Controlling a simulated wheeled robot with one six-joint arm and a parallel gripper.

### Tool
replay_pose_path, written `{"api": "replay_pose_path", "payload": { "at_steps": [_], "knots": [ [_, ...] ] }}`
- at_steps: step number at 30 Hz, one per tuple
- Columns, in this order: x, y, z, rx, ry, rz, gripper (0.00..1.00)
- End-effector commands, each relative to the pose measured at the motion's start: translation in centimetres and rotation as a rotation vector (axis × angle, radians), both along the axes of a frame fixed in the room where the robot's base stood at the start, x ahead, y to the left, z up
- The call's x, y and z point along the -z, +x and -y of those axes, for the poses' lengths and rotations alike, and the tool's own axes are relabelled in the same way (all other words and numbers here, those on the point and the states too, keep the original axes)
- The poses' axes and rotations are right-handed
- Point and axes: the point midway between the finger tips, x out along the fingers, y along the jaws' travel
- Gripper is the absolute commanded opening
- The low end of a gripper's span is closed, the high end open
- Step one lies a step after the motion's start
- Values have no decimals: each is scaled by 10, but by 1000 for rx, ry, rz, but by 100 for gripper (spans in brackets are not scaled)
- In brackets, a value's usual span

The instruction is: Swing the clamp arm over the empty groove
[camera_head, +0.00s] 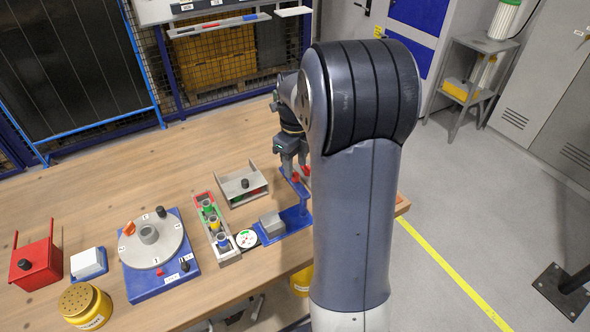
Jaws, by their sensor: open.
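A blue fixture (296,214) with a grey block (271,225) on it stands near the table's right end. A small red part (296,177) shows at its far end, just below my gripper (294,167). My gripper points down and is open; I cannot tell whether it touches the red part. My own arm hides the fixture's right side. Further left, a grey round turntable (150,240) with a central hub, an orange part and dark knobs sits on a blue base (165,287). I cannot make out the clamp arm or the empty groove for certain.
A rack with coloured cups (215,228) and a round white dial (247,239) lie left of the fixture. A grey tray (241,184) stands behind. A red box (36,262), white block (87,263) and yellow canister (85,305) are at left. The far left table is clear.

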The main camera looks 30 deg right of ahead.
Motion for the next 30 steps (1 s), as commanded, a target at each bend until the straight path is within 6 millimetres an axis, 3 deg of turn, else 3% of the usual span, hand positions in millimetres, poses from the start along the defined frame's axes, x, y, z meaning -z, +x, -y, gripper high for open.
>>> {"api": "replay_pose_path", "payload": {
  "at_steps": [6,17,30],
  "knots": [
    [27,-1,0,0,0,-2,40],
    [34,0,0,0,0,0,40],
    [33,0,0,0,0,0,6]
  ]
}}
